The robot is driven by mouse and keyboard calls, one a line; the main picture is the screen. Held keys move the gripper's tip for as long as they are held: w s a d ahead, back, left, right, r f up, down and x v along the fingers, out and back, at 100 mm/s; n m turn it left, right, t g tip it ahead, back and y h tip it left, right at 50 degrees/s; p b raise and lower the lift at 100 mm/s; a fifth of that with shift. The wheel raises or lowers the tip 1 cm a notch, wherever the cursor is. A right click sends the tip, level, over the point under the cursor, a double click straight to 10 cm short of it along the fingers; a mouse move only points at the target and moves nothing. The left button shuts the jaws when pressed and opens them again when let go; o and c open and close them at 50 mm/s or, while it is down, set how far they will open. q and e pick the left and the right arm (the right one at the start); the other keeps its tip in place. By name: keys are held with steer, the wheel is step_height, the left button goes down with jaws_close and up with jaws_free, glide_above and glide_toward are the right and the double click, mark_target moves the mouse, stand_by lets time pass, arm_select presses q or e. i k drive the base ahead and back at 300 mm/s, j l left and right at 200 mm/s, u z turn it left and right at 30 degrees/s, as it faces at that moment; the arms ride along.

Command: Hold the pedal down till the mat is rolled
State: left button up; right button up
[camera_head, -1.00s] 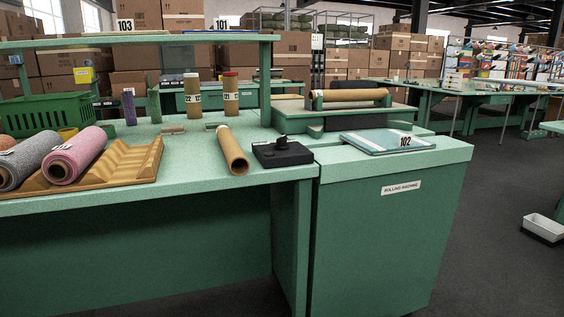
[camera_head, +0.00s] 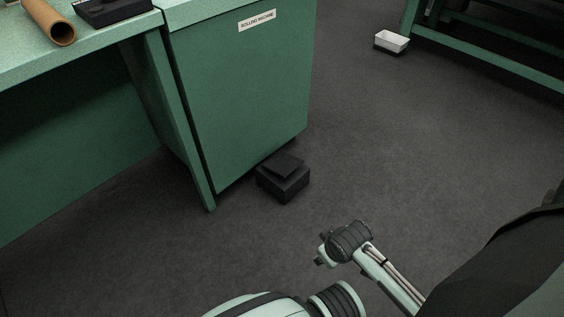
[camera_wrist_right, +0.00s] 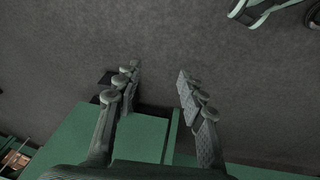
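The black pedal (camera_head: 283,180) stands on the dark floor at the foot of the green rolling machine cabinet (camera_head: 245,90) in the head view. Its top plate looks tilted, and nothing is touching it. The mat and the machine's top are out of the head view. My right gripper (camera_wrist_right: 158,85) shows in the wrist view with its fingers apart and nothing between them, above the floor and near a green cabinet edge. A dark shape behind its left finger is partly hidden; I cannot tell if it is the pedal. My left gripper is not in view.
A cardboard tube (camera_head: 50,22) and a black box (camera_head: 112,10) are on the green bench at upper left. Parts of my body fill the lower right.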

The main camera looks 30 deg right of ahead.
mark_target(282, 164)
steer(key=i+l, duration=0.15)
steer(key=l, duration=0.2)
steer(key=i+l, duration=0.1)
steer(key=l, duration=0.2)
steer(key=i+l, duration=0.15)
steer(key=l, duration=0.2)
steer(key=i+l, duration=0.15)
steer(key=l, duration=0.15)
steer(key=z, duration=0.05)
